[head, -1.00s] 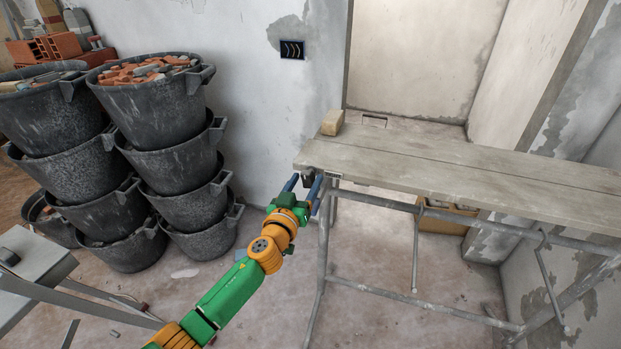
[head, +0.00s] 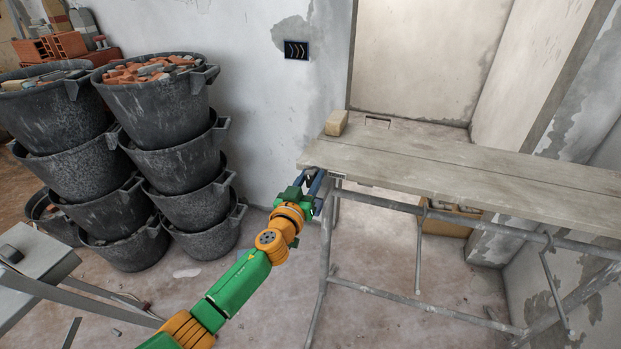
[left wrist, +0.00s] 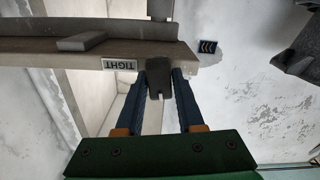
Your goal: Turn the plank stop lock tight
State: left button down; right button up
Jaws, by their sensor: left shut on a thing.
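The plank stop lock shows as a dark grey knob (left wrist: 159,78) at the plank's edge in the left wrist view. A white label reading TIGHT (left wrist: 119,65) is beside it, upside down in that view. My left gripper (head: 313,178) is at the near left corner of the plank platform (head: 420,165) in the head view. In the left wrist view its blue fingers (left wrist: 164,82) are shut on the dark knob, one on each side. In the head view the fingers mostly hide the knob. My right gripper is in neither view.
A tan block (head: 336,123) sits on the platform's far left corner. Metal trestle legs (head: 325,245) stand just right of my left arm. Stacked black buckets (head: 160,105) of rubble stand at the left. The floor between is mostly clear.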

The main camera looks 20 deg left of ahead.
pick_arm(q)
jog(key=m, duration=0.5)
jog(key=shift+d, duration=0.1)
jog(key=m, duration=0.4)
jog(key=shift+d+m+b, duration=0.1)
jog(key=shift+m+b, duration=0.2)
jog(key=shift+b, duration=0.05)
jog(key=m, duration=0.5)
jog(key=shift+f, duration=0.15)
jog(key=shift+d+f+m, duration=0.1)
jog(key=shift+m, duration=2.4)
jog(key=c, duration=0.6)
grip_release()
